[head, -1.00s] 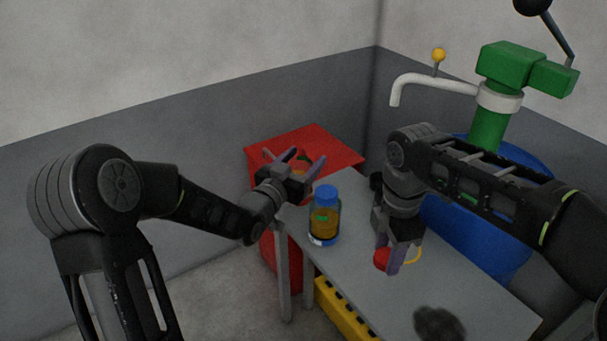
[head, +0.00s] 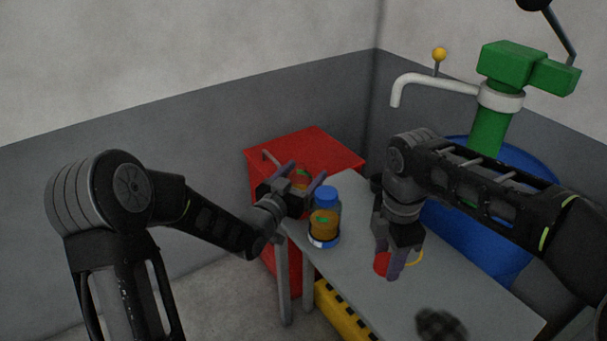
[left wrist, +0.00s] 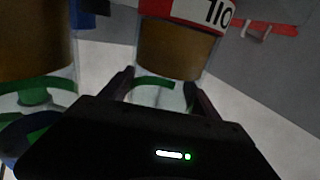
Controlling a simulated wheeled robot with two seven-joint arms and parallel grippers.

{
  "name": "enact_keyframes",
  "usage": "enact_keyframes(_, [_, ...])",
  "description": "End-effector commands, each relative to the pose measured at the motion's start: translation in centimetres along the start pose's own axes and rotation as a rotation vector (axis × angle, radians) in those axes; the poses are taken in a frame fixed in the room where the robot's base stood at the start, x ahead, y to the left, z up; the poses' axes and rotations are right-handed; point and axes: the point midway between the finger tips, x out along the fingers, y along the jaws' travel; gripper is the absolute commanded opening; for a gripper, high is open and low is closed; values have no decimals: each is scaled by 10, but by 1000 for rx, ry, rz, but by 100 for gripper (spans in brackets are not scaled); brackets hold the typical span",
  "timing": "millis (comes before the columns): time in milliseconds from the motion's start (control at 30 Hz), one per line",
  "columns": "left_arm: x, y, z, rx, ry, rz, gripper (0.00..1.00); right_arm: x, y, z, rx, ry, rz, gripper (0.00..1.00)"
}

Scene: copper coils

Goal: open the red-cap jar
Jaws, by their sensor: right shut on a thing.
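In the left wrist view this jar (left wrist: 178,52) has brown contents, clear glass and a red-and-white label, with the open fingers on either side. My right gripper (head: 392,268) is shut on a red round thing (head: 381,263) that looks like a cap, low over the table. A blue-cap jar (head: 325,220) stands upright on the table beside the left gripper. It seems to be the jar at left in the wrist view (left wrist: 35,45).
The grey table (head: 365,300) carries a dark blurred object (head: 440,324) near the front. A red cabinet (head: 325,150) stands behind. A blue barrel (head: 490,250) with a green pump (head: 488,130) stands at right.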

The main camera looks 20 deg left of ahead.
Motion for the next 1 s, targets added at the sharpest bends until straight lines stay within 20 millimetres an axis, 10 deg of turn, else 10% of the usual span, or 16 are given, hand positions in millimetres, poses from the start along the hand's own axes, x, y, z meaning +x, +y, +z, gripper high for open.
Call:
enact_keyframes(467, [-8, 0, -3, 0, -2, -1, 73, -5, 0, 0, 0, 0, 0, 0])
enact_keyframes(1000, [-107, -1, -5, -1, -2, -2, 73, -19, 0, 0, 0, 0, 0, 0])
